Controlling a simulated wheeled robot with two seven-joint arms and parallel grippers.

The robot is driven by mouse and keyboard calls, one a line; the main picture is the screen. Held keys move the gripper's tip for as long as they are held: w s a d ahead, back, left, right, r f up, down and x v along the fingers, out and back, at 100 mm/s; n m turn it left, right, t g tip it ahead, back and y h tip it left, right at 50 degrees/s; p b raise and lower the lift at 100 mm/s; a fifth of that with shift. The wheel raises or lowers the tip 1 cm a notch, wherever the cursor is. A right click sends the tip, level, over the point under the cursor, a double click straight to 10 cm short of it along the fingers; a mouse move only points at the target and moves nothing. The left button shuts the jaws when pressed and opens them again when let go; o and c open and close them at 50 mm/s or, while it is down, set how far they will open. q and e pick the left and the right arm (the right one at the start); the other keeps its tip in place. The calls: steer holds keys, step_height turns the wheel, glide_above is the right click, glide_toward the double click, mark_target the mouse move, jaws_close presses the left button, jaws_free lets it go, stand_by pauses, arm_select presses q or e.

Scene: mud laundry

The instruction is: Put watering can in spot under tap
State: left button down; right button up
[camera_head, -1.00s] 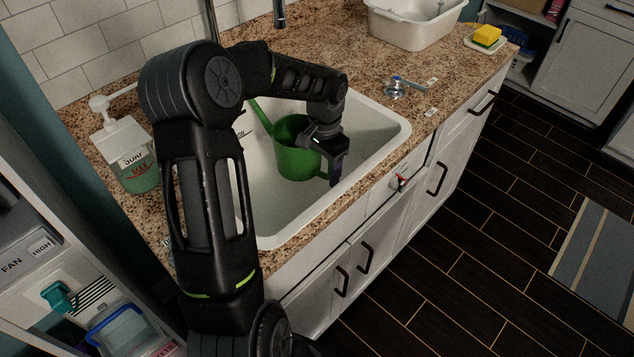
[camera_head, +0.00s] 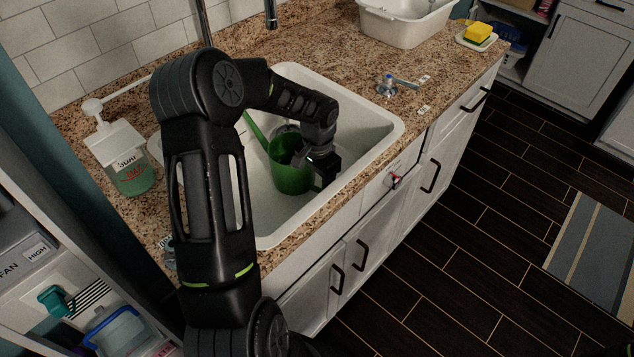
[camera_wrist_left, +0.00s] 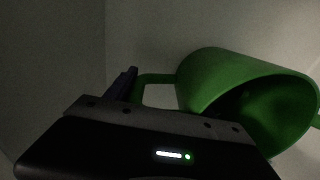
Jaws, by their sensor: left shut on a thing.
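The green watering can (camera_head: 288,178) is inside the white sink basin (camera_head: 365,127), roughly upright, with its long spout (camera_head: 254,126) pointing up and left. My left gripper (camera_head: 324,168) is at its right side, shut on the can's handle. In the left wrist view the can (camera_wrist_left: 235,80) shows its open top, and its handle (camera_wrist_left: 155,79) runs to my finger (camera_wrist_left: 128,84). Whether the can's bottom touches the basin floor is hidden. The tap's dark spout (camera_head: 271,14) hangs at the top, behind the basin. My right gripper is not in view.
A soap dispenser (camera_head: 123,160) stands left of the sink. A white tub (camera_head: 405,22) and a yellow sponge (camera_head: 477,33) stand farther back. The basin walls surround the can.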

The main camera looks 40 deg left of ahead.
arm_select(q)
steer(key=shift+f, duration=0.2)
steer(key=shift+c, duration=1.8)
jaws_free()
steer(key=shift+r, duration=0.15)
step_height(320, 180, up, 12)
steer(key=shift+d+r+b, duration=0.1)
steer(key=shift+d+b, duration=0.05)
steer(key=shift+b, duration=0.15)
